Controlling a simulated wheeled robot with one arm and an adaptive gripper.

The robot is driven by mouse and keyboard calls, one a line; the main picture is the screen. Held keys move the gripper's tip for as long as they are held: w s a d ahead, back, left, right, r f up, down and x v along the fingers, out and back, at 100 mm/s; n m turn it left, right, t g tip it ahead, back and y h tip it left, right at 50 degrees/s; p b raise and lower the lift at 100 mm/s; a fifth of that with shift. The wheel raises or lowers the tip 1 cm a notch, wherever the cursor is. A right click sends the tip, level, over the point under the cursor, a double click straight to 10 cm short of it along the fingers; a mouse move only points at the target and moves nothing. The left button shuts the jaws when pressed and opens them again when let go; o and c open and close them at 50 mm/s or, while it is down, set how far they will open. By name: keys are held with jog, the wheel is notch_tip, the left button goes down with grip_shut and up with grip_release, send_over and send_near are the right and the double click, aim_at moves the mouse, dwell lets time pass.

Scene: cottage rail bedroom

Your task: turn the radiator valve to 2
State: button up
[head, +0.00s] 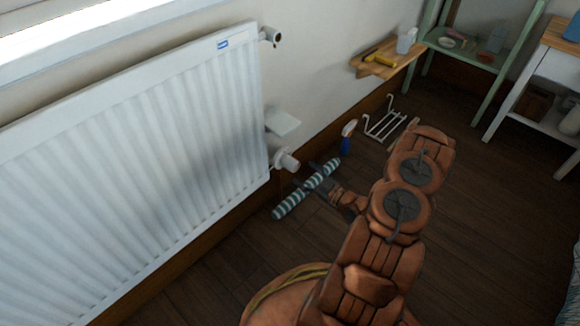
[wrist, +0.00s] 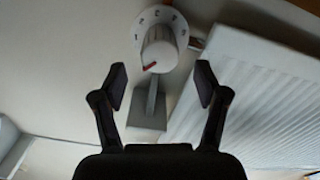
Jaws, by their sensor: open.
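The radiator valve (head: 288,161) is a white knob at the lower right corner of the white radiator (head: 150,160). In the wrist view the valve knob (wrist: 159,48) faces me, in front of a pale dial ring (wrist: 137,30) with small dark marks, too blurred to read surely. A red mark shows at the knob's lower left. My gripper (wrist: 161,74) is open and empty, a dark fingertip on each side of the knob's lower part in the picture, apparently not touching it. In the head view my gripper (head: 322,183) is just right of and below the valve.
A teal-and-white striped roll (head: 285,207) lies below the valve by the wall, partly behind my gripper. A blue bottle (head: 346,143) and a white wire rack (head: 384,124) stand nearby. A wooden wall shelf (head: 367,70) holds a yellow tool. The dark floor at lower right is open.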

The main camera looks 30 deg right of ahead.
aim_at(297, 168)
jog(key=shift+b+x, duration=1.2)
jog(key=shift+x, duration=2.35)
jog(key=c, duration=1.2)
